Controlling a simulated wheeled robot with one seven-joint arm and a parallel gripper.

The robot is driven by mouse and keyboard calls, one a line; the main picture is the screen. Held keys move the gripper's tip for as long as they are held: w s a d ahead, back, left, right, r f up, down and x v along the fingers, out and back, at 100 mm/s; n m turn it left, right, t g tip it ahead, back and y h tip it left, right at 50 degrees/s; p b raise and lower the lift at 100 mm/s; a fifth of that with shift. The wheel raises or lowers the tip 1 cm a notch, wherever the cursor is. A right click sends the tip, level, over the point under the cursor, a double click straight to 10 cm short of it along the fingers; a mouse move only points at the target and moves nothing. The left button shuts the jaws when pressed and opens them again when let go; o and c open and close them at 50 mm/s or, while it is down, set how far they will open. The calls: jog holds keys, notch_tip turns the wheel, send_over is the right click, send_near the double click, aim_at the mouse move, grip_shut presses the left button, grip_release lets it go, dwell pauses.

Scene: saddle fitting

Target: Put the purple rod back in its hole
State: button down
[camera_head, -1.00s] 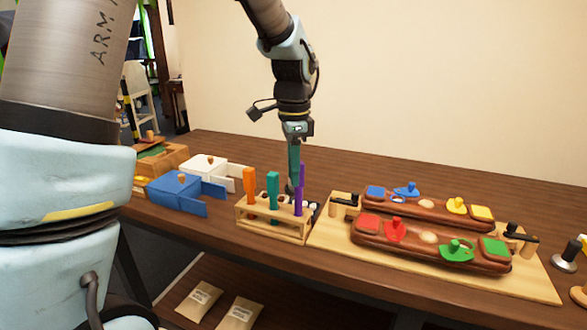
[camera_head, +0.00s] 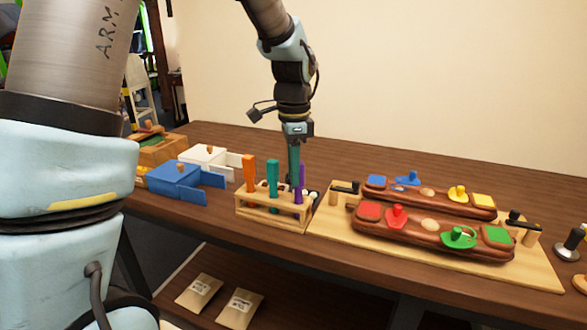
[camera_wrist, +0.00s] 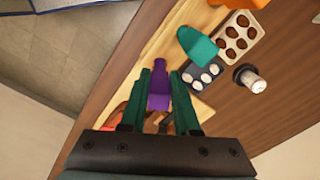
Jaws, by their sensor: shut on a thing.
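The purple rod (camera_head: 301,178) stands near upright at the right end of the wooden rack (camera_head: 272,225). Its lower part overlaps the rack's top bar in the head view, and I cannot tell how deep it sits in a hole. In the wrist view my gripper (camera_wrist: 160,95) is shut on the purple rod (camera_wrist: 158,75), with one green finger on each side. A teal rod (camera_head: 272,180) and an orange rod (camera_head: 249,173) stand in the rack to the left. The teal one also shows in the wrist view (camera_wrist: 196,44).
A blue box (camera_head: 174,184) and a white box (camera_head: 205,160) stand left of the rack. A pale board (camera_head: 345,243) with two brown shape trays lies to the right. Small trays (camera_wrist: 236,38) sit close behind the rack. The table behind the trays is clear.

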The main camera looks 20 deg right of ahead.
jog(key=shift+f, duration=0.25)
jog(key=c, duration=0.6)
grip_release()
jog(key=shift+o, duration=0.2)
jog(key=shift+r, duration=0.15)
notch_tip(320, 180, up, 11)
jog(key=b, duration=0.2)
jog(key=w+a+f+n, duration=0.1)
jog(key=a+f+n, duration=0.4)
jog(key=a, duration=0.4)
jog(key=w+a+f+n, duration=0.1)
jog(key=a+f+n, duration=0.4)
jog(key=a, duration=0.3)
jog(key=s+a+f+n, duration=0.2)
jog(key=s+a+n, duration=0.1)
jog(key=a, duration=0.3)
jog(key=s+a+f+n+t, duration=0.1)
jog(key=s+a+f+n, duration=0.2)
jog(key=a+n, duration=0.3)
jog(key=shift+f+t, duration=0.3)
